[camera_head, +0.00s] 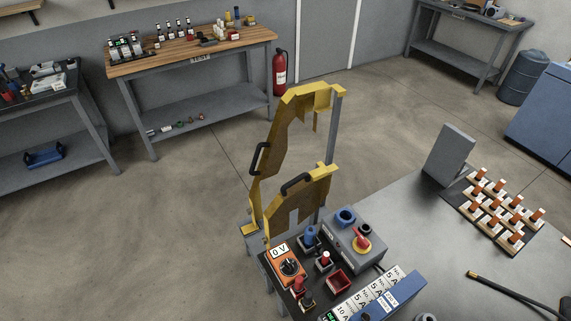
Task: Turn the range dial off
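An orange meter box (277,269) stands at the near left corner of the dark table, below the middle of the picture. Its small white display (279,251) reads "0 V". A round black dial (289,267) sits on its face with pale markings around it. The dial is too small to tell which marking it points to. Neither of my grippers is in view, and nothing touches the dial.
Yellow panels with black handles (295,184) stand just behind the meter. A grey box with a red knob (361,242), red and black plugs (300,286), a red tray (339,281) and a blue unit (385,298) crowd its right. Open floor lies left.

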